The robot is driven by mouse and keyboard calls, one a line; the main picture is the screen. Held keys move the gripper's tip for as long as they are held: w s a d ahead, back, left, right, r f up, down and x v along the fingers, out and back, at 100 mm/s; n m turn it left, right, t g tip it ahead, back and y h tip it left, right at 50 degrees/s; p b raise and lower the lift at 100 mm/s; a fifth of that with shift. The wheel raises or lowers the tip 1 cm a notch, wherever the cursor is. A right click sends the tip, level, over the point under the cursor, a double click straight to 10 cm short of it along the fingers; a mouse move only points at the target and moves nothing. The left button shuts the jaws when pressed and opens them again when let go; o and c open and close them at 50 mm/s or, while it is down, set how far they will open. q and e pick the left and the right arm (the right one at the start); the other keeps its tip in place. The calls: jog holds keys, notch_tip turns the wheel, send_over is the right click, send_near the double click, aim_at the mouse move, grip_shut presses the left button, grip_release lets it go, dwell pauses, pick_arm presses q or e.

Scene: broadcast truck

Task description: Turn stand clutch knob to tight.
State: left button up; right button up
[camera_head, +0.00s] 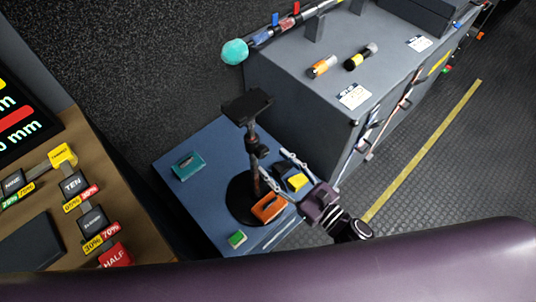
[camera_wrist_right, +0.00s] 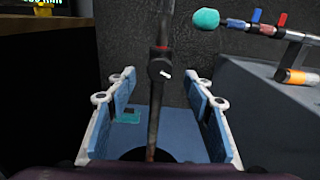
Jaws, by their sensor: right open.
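The stand (camera_head: 254,140) is a dark upright post with a flat black plate on top and a round black base. It stands on a blue surface (camera_head: 213,145). The clutch knob (camera_wrist_right: 160,69) is a dark round collar with a small white mark, partway up the post; in the head view the collar (camera_head: 257,148) is small. My right gripper (camera_head: 276,174) comes from the lower right beside the post. In the wrist view my right gripper (camera_wrist_right: 163,110) is open and empty, with its blue-padded fingers on either side of the post, apart from it. My left gripper is out of view.
An orange item (camera_head: 269,208), a yellow item (camera_head: 297,182), a teal item (camera_head: 188,166) and a green item (camera_head: 237,239) lie around the stand. A grey case (camera_head: 300,100) stands close on the right. A brown console (camera_head: 135,215) is at left.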

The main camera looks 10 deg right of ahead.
aim_at(264, 154)
jog(key=shift+p+x, duration=0.3)
jog(key=shift+x, duration=1.5)
jog(key=c, duration=1.1)
jog(key=shift+c, duration=0.2)
